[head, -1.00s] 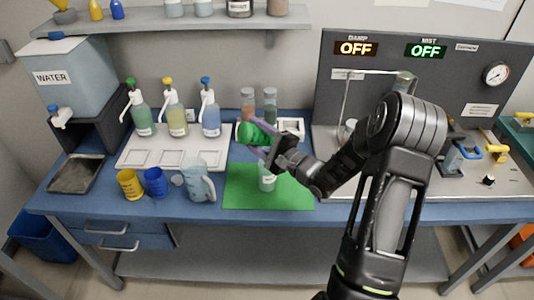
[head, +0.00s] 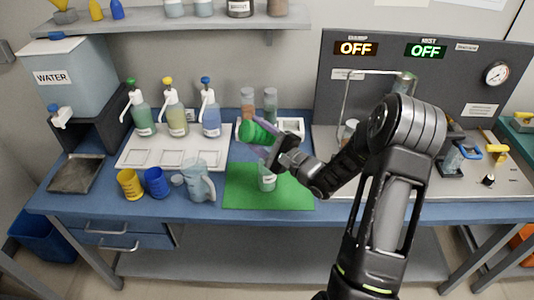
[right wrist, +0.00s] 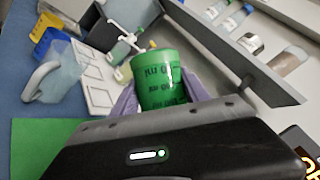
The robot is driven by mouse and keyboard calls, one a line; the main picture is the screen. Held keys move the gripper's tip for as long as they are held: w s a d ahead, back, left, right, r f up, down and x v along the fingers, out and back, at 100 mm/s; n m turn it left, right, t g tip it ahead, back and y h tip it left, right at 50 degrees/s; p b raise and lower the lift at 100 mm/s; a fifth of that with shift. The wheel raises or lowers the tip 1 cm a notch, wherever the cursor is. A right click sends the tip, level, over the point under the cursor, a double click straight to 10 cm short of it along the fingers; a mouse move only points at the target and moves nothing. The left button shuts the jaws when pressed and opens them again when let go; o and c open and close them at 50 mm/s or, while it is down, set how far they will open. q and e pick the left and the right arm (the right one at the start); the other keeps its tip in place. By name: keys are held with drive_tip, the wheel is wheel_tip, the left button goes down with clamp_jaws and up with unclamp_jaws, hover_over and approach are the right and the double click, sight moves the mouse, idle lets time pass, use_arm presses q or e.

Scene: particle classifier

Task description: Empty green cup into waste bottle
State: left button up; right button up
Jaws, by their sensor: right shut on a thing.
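The green cup (head: 256,132) is held in the air above the green mat, tilted well over onto its side in the head view. My right gripper (head: 270,140) is shut on it. In the right wrist view the green cup (right wrist: 158,80) sits between the purple fingers (right wrist: 160,100), with dark markings on its side. A clear bottle (head: 267,179) with a label too small to read stands upright on the green mat (head: 240,190), below my right gripper and partly hidden by it. Whether liquid is in the cup cannot be told. My left gripper is not in view.
A clear pitcher (head: 199,182), a blue cup (head: 155,183) and a yellow cup (head: 130,184) stand left of the mat. Several pump bottles stand on a white tray (head: 128,160) behind them. A shelf (head: 170,27) overhangs the back. A grey panel (head: 440,75) rises at right.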

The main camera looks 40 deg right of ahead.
drive_tip(key=shift+s+d+r+m+t, duration=0.15)
drive_tip(key=shift+d+m+t, duration=0.15)
drive_tip(key=shift+m, duration=0.35)
drive_tip(key=shift+d+r+m+t, duration=0.15)
drive_tip(key=shift+d+m+t, duration=0.15)
drive_tip(key=shift+m, duration=0.35)
idle(1.5)
idle(0.7)
drive_tip(key=n, duration=0.1)
drive_tip(key=a+f+n+g, duration=0.1)
drive_tip(key=n, duration=0.1)
drive_tip(key=a+n+g+b, duration=0.1)
drive_tip(key=n, duration=0.1)
drive_tip(key=shift+w+a+f, duration=0.25)
drive_tip(key=shift+w+f, duration=0.05)
drive_tip(key=shift+w, duration=0.05)
drive_tip(key=shift+a+n+g, duration=0.15)
drive_tip(key=shift+n+g, duration=0.15)
drive_tip(key=shift+n, duration=0.2)
drive_tip(key=shift+f, duration=0.1)
